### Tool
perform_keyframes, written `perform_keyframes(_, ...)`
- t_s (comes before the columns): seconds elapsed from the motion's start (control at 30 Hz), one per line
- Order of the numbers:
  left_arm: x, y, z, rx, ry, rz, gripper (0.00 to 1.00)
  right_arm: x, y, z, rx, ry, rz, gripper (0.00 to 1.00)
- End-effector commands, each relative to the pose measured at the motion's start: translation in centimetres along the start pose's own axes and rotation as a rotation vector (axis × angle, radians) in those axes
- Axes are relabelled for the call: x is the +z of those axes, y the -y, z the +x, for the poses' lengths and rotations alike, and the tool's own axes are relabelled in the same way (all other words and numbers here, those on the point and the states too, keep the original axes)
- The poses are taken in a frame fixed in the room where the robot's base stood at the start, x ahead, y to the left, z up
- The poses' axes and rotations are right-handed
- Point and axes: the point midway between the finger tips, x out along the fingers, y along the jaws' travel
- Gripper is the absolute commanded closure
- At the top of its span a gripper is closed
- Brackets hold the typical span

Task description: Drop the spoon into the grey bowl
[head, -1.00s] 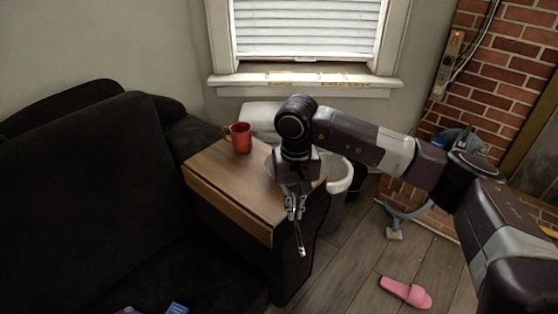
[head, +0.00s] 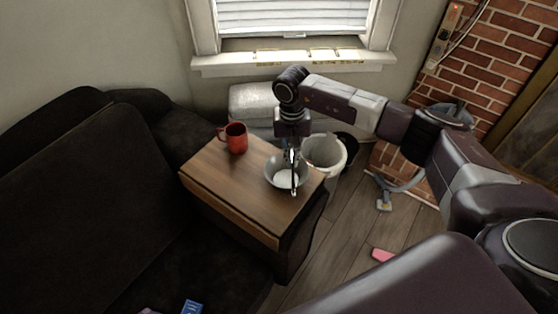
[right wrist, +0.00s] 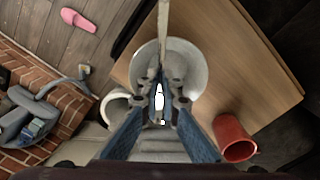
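The grey bowl (head: 271,178) sits upright on the wooden side table near its right corner. It also shows in the right wrist view (right wrist: 196,72), partly hidden behind my gripper. My right gripper (head: 291,158) points down over the bowl and is shut on the spoon (head: 294,184). The spoon hangs down in front of the bowl's inside in the head view. In the right wrist view the spoon (right wrist: 163,28) reaches up past the fingertips (right wrist: 162,78) and across the bowl's rim. I cannot tell whether it touches the bowl. My left gripper is not in view.
A red mug (head: 235,138) stands on the wooden table (head: 220,179), left of the bowl. A white bin (head: 338,160) stands behind the table's right side. A dark sofa (head: 80,210) borders the table at left. A pink slipper (head: 382,255) lies on the floor.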

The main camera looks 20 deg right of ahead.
Motion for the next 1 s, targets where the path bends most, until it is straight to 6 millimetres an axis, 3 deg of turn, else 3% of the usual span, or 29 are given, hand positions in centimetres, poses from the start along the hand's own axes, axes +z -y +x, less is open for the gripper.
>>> perform_keyframes(0.6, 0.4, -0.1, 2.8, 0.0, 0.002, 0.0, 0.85, 0.0, 0.2, 5.7, -0.001, 0.002, 0.001, 1.0)
perform_keyframes(0.93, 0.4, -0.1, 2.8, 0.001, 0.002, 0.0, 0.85, 0.0, 0.2, 5.9, -0.001, 0.0, 0.001, 1.0)
perform_keyframes(1.0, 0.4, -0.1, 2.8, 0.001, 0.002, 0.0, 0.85, 0.0, 0.2, 5.9, -0.001, 0.0, 0.001, 0.89)
